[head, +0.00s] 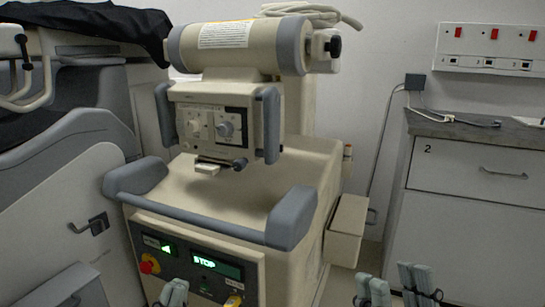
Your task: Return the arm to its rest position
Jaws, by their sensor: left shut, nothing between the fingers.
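My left gripper (173,291) shows at the bottom edge, left of the middle, in the head view. Its fingertips are together with nothing between them, in front of the lower front panel of a beige medical machine (240,188). My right gripper (395,284) shows at the bottom edge, right of the machine. Its fingers are spread apart and nothing shows between them. Only the fingertips of both grippers are in view; the arms behind them are out of the picture.
The machine has a grey front handle (205,212), a red knob (149,264) and a green-lit "STOP" display (216,265). A cabinet (468,190) stands at the right. Grey equipment with a black cover (100,22) stands at the left. Some floor shows between machine and cabinet.

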